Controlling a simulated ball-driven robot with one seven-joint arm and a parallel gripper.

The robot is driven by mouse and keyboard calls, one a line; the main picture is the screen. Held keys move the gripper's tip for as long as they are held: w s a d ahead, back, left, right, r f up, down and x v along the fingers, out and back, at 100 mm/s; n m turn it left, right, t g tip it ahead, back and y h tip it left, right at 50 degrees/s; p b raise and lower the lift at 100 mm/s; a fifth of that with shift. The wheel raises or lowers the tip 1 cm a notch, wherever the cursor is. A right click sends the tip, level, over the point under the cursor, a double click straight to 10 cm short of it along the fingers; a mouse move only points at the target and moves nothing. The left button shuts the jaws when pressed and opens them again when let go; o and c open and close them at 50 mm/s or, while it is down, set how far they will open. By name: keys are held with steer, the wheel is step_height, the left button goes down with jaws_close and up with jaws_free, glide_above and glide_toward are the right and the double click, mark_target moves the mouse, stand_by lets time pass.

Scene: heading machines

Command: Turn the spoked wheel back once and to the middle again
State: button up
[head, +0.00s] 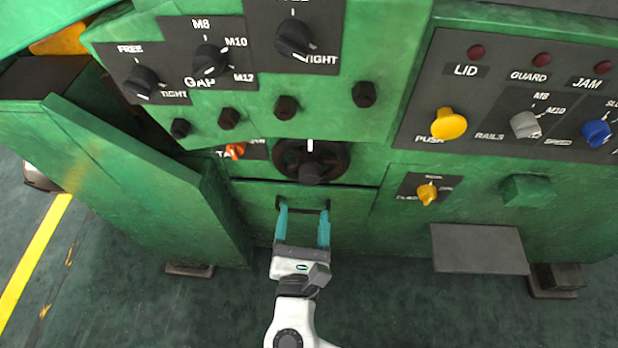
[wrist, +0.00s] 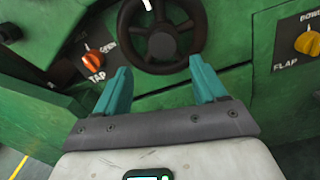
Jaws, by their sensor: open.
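The spoked wheel (head: 334,157) is dark and set into the green machine front, with a white mark at its top and a knob at its lower side in the head view. In the wrist view the wheel (wrist: 196,42) shows its rim and spokes just beyond the fingers. My gripper (head: 303,210) is open, with its two teal fingers apart and nothing seen between them. It is below the wheel in the head view, in front of a dark handle (head: 324,205). The fingers (wrist: 160,78) appear apart from the wheel rim in the wrist view; contact is not visible.
An orange tap knob (head: 235,151) is left of the wheel, and a yellow flap knob (head: 427,194) is to the right. Dark bolts and gap knobs (head: 208,60) sit above. A green panel (head: 130,185) juts out at left. A grey ledge (head: 480,248) sticks out at lower right.

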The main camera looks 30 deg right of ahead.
mark_target(309, 180)
steer(key=x, duration=1)
steer(key=shift+s+d, duration=0.1)
jaws_close()
stand_by(0.4)
